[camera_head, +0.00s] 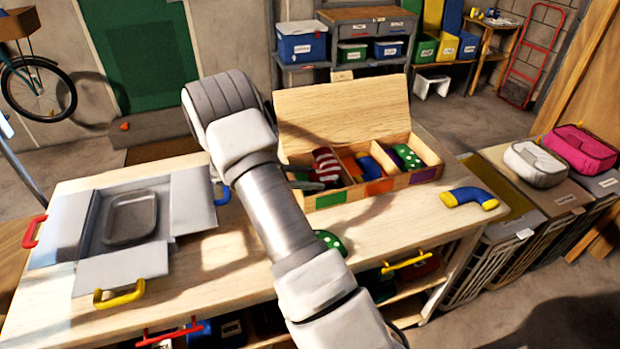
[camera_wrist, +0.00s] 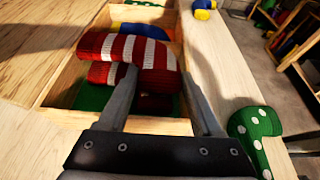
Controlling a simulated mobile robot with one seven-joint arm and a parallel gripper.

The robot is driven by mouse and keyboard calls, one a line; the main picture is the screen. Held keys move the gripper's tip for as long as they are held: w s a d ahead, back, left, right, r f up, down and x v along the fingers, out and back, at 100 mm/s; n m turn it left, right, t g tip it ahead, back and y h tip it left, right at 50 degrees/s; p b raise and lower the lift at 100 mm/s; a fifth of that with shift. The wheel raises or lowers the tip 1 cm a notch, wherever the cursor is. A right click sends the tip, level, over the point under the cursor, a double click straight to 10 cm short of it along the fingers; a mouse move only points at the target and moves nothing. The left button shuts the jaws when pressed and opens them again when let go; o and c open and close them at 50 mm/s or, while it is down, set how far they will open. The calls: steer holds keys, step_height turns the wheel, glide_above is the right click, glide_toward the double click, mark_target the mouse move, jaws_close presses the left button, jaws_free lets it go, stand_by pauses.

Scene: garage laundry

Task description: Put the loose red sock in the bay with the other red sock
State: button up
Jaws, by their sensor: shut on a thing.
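My gripper (camera_wrist: 158,75) is shut on a red-and-white striped sock (camera_wrist: 125,48) at the box's near end in the wrist view. A second striped layer (camera_wrist: 103,74) shows just beneath it; the fingers hide where the two meet. In the head view, striped red (camera_head: 326,166) shows in the left part of the open wooden box (camera_head: 415,177), beside my gripper (camera_head: 312,185), which my arm partly hides. A blue-and-yellow sock (camera_head: 369,166) lies in the middle bay and a green dotted sock (camera_head: 406,156) in the right bay. I cannot tell whether the held sock touches the bay floor.
A loose blue-and-yellow sock (camera_head: 468,197) lies right of the box. A loose green dotted sock (camera_head: 330,240) lies in front, partly behind my arm. An open grey case (camera_head: 95,235) takes up the table's left. The box lid (camera_head: 345,110) stands raised behind.

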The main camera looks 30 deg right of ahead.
steer(key=shift+f+b, duration=0.35)
steer(key=shift+f, duration=0.3)
steer(key=o, duration=1.3)
steer(key=shift+o, duration=0.2)
steer(key=shift+r, duration=0.15)
